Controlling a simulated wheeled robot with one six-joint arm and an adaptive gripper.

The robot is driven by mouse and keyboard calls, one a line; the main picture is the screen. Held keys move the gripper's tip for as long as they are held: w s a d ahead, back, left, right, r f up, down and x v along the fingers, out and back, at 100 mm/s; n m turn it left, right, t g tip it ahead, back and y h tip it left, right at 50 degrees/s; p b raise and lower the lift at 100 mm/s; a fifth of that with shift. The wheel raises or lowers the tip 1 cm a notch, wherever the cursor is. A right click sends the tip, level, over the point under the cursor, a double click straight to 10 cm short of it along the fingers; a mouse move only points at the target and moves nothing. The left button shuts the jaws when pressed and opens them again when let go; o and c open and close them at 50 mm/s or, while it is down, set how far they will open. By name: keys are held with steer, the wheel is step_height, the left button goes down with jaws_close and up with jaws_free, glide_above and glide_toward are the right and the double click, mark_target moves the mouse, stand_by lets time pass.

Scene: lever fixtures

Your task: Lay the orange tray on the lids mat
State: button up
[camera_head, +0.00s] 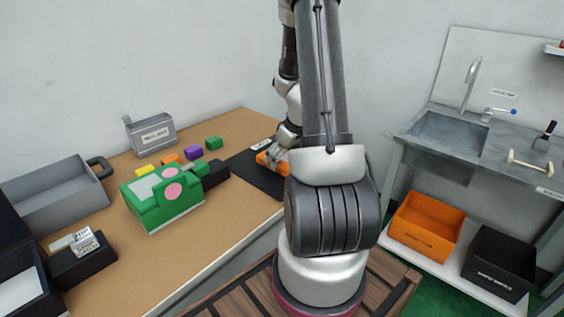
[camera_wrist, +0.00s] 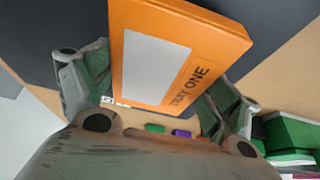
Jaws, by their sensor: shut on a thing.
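The orange tray (camera_wrist: 200,35), with a pale panel and the words TRAY ONE, is between the fingers of my gripper (camera_wrist: 160,75) in the wrist view. The gripper is shut on it. In the head view part of the orange tray (camera_head: 268,158) shows at my gripper (camera_head: 279,158), over the dark mat (camera_head: 258,180) at the table's right end. The mat has a small white label too small to read. My arm hides part of the tray and mat. I cannot tell whether the tray touches the mat.
Left of the mat are a green box with pink discs (camera_head: 163,195) and several small coloured blocks (camera_head: 194,152). A grey open bin (camera_head: 55,200) and a grey labelled holder (camera_head: 152,137) stand farther left. A sink counter (camera_head: 445,137) with orange (camera_head: 426,227) and black (camera_head: 497,265) bins below is at right.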

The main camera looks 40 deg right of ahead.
steer(key=shift+f, duration=1.05)
steer(key=shift+f, duration=0.1)
steer(key=o, duration=0.9)
